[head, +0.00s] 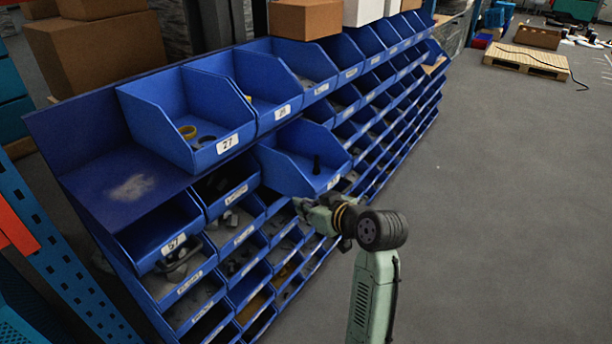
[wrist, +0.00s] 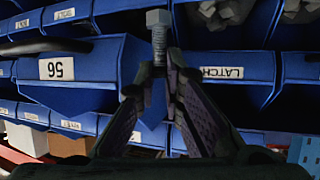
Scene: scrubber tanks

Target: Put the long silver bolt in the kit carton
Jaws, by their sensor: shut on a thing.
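My gripper (wrist: 160,80) is shut on a silver-grey bolt (wrist: 158,35) with a hex head. In the wrist view the bolt stands out past the fingertips, its head at the top and part of its shank hidden between the fingers. In the head view my gripper (head: 303,207) is in front of the blue bin rack, close below a pulled-forward bin; the bolt cannot be made out there. I cannot tell which box is the kit carton; a brown carton (head: 305,18) stands on top of the rack.
The blue bin rack (head: 130,187) holds several rows of labelled bins. One bin (head: 290,178) sticks out just above my gripper with a small dark upright thing in it. Larger cartons (head: 105,52) are at the left. Floor to the right is clear up to a pallet (head: 525,60).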

